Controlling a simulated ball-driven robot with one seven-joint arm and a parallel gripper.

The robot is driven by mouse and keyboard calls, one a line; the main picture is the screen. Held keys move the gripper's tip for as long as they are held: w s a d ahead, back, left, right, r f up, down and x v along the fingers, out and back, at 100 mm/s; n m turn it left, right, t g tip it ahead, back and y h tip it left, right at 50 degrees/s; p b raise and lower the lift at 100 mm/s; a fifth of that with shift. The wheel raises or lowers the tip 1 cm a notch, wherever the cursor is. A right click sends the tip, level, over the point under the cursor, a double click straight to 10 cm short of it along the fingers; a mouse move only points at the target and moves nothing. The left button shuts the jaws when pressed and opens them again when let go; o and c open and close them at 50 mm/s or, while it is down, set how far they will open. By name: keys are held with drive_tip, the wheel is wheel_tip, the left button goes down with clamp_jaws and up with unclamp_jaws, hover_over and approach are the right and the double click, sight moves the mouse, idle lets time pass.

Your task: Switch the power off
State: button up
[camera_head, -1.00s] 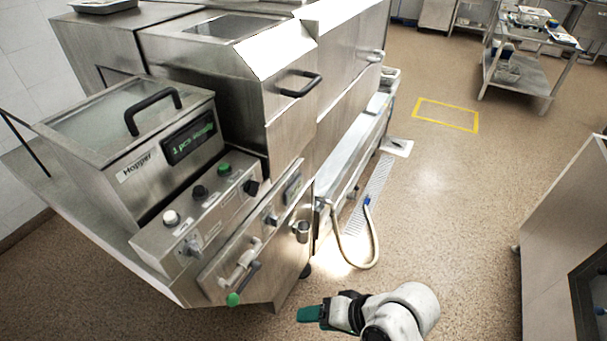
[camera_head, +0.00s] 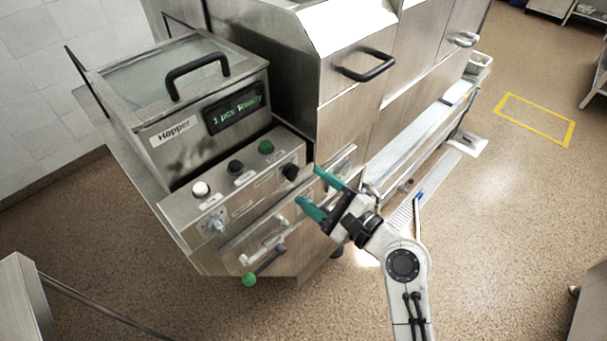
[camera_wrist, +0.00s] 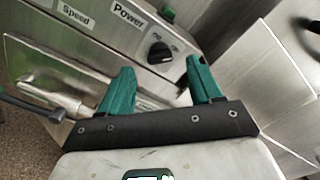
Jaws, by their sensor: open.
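The black rotary power knob (camera_head: 291,172) sits at the right end of the sloped control panel (camera_head: 230,192). In the wrist view the knob (camera_wrist: 161,52) is below and right of a "Power" label (camera_wrist: 128,18). My gripper (camera_head: 310,190) is open and empty, with two green fingers. It is in front of the machine, just right of and below the knob in the head view. In the wrist view the knob shows above and between the fingertips (camera_wrist: 158,70), apart from them. I cannot read the knob's setting clearly.
White (camera_head: 201,189), black (camera_head: 236,167) and green (camera_head: 266,147) buttons line the panel. A green-tipped lever (camera_head: 249,279) juts out below. The hopper (camera_head: 180,90) with a lit display stands behind. A metal unit with a black handle (camera_head: 366,66) rises to the right.

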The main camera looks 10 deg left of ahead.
sight(295, 176)
drive_tip(key=shift+x, duration=2.2)
drive_tip(key=shift+s, duration=0.1)
drive_tip(key=c, duration=1)
